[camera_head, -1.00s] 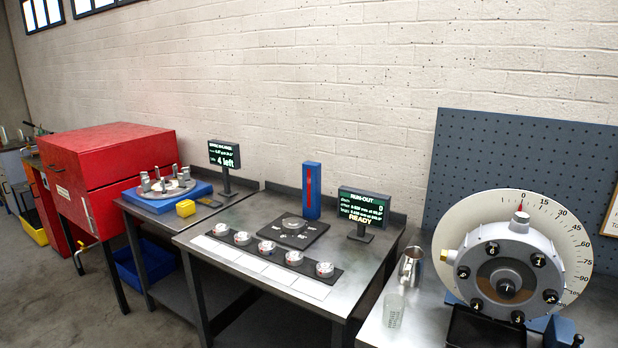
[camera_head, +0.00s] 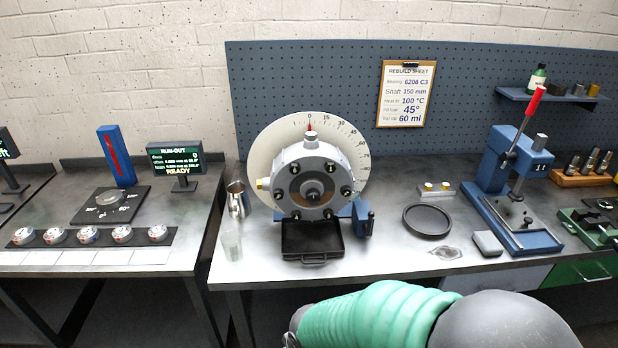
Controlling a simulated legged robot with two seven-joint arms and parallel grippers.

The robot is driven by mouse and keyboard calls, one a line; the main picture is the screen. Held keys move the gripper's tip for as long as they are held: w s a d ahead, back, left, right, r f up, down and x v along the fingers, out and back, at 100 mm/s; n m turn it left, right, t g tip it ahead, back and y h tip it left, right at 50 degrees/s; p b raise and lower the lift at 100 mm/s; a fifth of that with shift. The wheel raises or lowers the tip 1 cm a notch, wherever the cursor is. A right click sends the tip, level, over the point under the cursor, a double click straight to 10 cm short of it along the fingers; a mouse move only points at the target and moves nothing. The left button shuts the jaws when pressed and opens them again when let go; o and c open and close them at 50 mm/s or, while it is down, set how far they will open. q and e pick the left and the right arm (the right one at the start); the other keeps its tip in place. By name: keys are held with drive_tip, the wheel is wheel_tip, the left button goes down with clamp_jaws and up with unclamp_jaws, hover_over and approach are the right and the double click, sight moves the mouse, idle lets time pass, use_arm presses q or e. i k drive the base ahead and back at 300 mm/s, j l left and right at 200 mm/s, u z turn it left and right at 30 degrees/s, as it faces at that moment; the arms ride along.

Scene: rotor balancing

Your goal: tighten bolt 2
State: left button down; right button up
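The grey round housing (camera_head: 313,178) stands on the right-hand bench with several dark bolts around its front face and a dark hub in the middle. A pale dial with degree marks sits behind it, and a red pointer (camera_head: 310,127) at its top is at 0. The bolt numbers are too small to read, so I cannot tell which is bolt 2. My arm with a teal sleeve crosses the bottom of the view, below the bench edge and apart from the housing. Neither gripper shows clearly.
A black tray (camera_head: 305,240) lies under the housing. A metal cup (camera_head: 237,199) and a glass (camera_head: 232,245) stand left of it. A run-out display (camera_head: 174,160) reads READY on the left bench.

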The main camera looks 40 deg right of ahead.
sight(346, 191)
drive_tip(key=z, duration=1.4)
